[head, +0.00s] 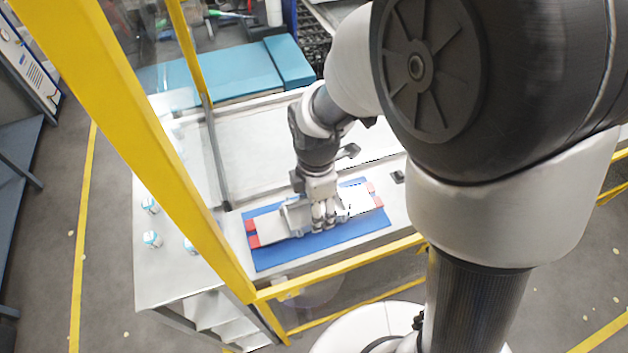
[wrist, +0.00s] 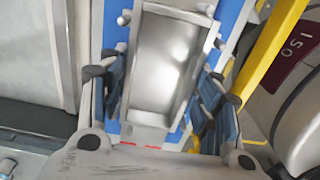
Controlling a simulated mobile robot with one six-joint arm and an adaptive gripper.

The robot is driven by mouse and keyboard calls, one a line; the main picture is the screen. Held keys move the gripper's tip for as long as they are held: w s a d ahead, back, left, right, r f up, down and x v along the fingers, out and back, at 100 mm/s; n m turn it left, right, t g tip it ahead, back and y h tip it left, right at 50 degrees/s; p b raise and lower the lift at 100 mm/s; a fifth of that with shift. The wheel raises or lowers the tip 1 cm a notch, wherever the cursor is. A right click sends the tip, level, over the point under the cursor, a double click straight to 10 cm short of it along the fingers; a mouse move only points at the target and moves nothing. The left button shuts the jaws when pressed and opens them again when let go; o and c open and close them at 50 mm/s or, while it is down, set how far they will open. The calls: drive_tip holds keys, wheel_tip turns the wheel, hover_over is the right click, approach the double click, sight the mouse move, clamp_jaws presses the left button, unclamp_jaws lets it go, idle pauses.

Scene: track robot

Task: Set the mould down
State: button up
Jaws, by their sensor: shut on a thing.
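The mould (wrist: 165,60) is a shiny metal, rectangular, shallow tray. In the wrist view it lies lengthwise between the fingers of my gripper (wrist: 165,100), which is shut on it. In the head view my gripper (head: 323,222) points down over the blue mat (head: 290,253), and part of the grey mould (head: 297,215) shows beside the fingers. The mould is over a pale strip (head: 270,229) with red ends on the mat. My fingers and wrist hide part of it. I cannot tell whether its underside touches the surface.
The pale worktop (head: 165,275) carries several small white-and-blue containers (head: 152,239) at the left. A yellow post (head: 150,150) and a yellow rail (head: 345,262) stand close on the left and front sides. A teal padded block (head: 225,75) lies behind.

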drive_tip(key=shift+f, duration=0.9)
drive_tip(key=shift+f+b, duration=0.25)
drive_tip(key=shift+b, duration=0.05)
drive_tip(key=o, duration=1.7)
drive_tip(key=shift+c, duration=0.2)
drive_tip(key=shift+r, duration=0.15)
wheel_tip(320, 180, up, 12)
drive_tip(key=p, duration=0.4)
drive_tip(key=s+d+r+m+t, duration=0.2)
drive_tip(key=s+d+r+m, duration=0.3)
drive_tip(key=m, duration=0.5)
drive_tip(key=s+d+r+m+t, duration=0.2)
drive_tip(key=s+d+r+m, duration=0.4)
drive_tip(key=m, duration=0.5)
drive_tip(key=s, duration=0.2)
drive_tip(key=shift+s+t, duration=0.3)
